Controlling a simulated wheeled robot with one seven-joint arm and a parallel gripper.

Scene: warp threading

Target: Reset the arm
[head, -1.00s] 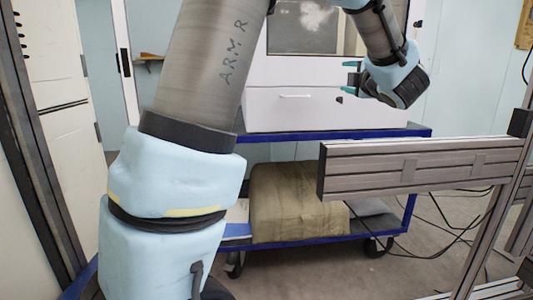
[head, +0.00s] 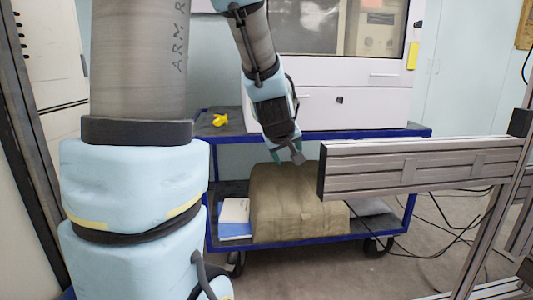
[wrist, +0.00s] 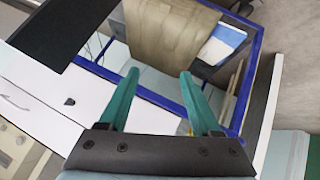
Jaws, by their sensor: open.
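My gripper (head: 288,157) hangs pointing down in front of the blue-edged cart in the head view. In the wrist view my gripper (wrist: 158,82) shows two teal fingers spread apart with nothing between them. The white cabinet (head: 350,105) stands on the cart's top, behind and to the right of my gripper. My arm's large grey link rises at the left of the head view.
A blue-framed cart (head: 395,131) holds a brown bundle (head: 295,205) and a blue-and-white book (head: 236,215) on its lower shelf. A yellow object (head: 220,119) lies on top. A metal rail (head: 420,168) juts in from the right. Cables lie on the floor.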

